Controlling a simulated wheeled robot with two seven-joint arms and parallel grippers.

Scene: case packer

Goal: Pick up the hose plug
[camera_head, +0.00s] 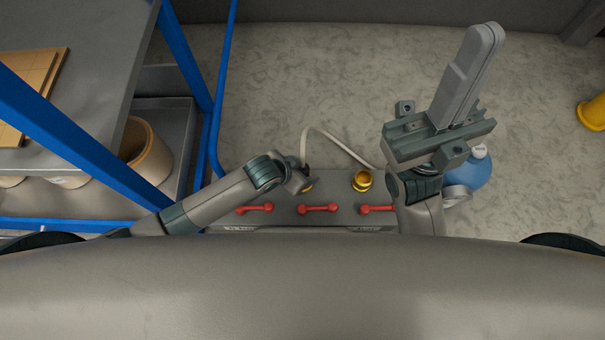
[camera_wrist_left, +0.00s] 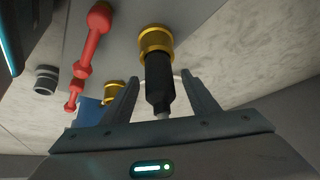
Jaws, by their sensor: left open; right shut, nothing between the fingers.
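The hose plug (camera_wrist_left: 159,84) is black and sits in a brass socket (camera_wrist_left: 156,40) on the grey panel (camera_head: 288,215). My left gripper (camera_wrist_left: 161,77) is open, with one finger on either side of the plug in the left wrist view; I cannot tell whether they touch it. In the head view my left gripper (camera_head: 298,179) is at the panel's back edge and largely hides the plug. The pale hose (camera_head: 340,146) arcs from there to the right. My right gripper (camera_head: 485,36) is shut and empty, raised over the right side.
Several red handles (camera_head: 317,209) line the panel. A second brass socket (camera_head: 362,180) is to the right. A blue jug (camera_head: 468,174) is partly behind my right arm. A blue-framed rack (camera_head: 189,60) stands at left. The floor behind the panel is clear.

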